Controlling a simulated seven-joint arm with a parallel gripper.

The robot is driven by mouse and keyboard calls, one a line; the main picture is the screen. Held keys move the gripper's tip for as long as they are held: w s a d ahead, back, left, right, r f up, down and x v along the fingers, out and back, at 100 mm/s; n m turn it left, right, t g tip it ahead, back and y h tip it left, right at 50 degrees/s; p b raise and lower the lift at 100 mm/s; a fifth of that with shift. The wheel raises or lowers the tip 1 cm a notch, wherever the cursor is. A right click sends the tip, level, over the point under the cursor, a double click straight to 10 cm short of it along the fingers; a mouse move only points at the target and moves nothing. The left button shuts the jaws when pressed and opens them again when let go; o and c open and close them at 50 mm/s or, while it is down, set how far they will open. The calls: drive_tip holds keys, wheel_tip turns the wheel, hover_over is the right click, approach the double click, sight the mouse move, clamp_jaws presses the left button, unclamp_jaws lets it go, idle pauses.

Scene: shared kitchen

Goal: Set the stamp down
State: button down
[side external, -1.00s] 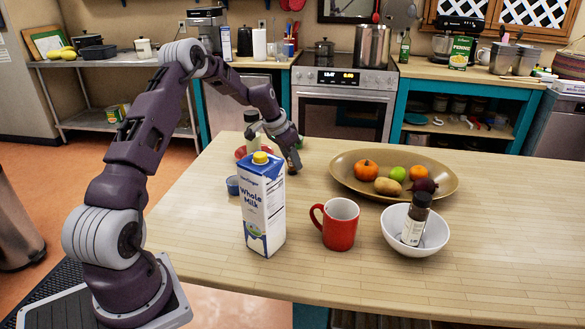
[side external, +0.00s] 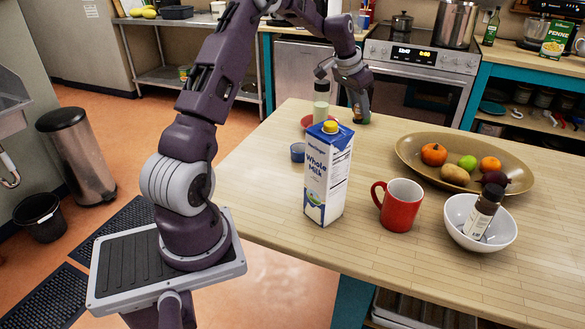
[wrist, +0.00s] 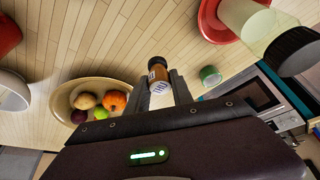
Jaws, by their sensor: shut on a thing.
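My gripper (side external: 360,106) is over the far edge of the wooden table, right of the pale bottle. In the wrist view its fingers (wrist: 165,88) are shut on a small orange-brown cylinder (wrist: 157,73) with a dark end and a white label. Its shape looks more like a small bottle; I cannot make out a stamp. In the side view the fingers mostly hide it. I cannot tell whether it touches the tabletop (side external: 270,205).
A pale bottle with a dark cap (side external: 321,100) stands on a red plate (side external: 306,123). A green cup (wrist: 210,75) is near my fingers. The milk carton (side external: 325,180), red mug (side external: 398,208), white bowl (side external: 460,232) and fruit platter (side external: 408,160) stand nearer. Bare tabletop lies between carton and platter.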

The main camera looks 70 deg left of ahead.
drive_tip(key=s+d+n+g, duration=0.3)
drive_tip(key=s+n, duration=0.7)
drive_tip(key=n, duration=0.1)
drive_tip(key=s+d+n+g, duration=0.2)
drive_tip(key=s+n+g, duration=0.1)
drive_tip(key=s+n, duration=0.75)
drive_tip(key=s+d+n+g, duration=0.3)
drive_tip(key=s+n, duration=0.6)
drive_tip(key=n, duration=0.3)
drive_tip(key=shift+n+h, duration=0.3)
drive_tip(key=shift+n, duration=0.15)
drive_tip(key=f, duration=0.8)
drive_tip(key=shift+s+f, duration=0.25)
drive_tip(key=shift+s, duration=0.05)
drive_tip(key=shift+f, duration=0.35)
drive_tip(key=c, duration=1.1)
unclamp_jaws()
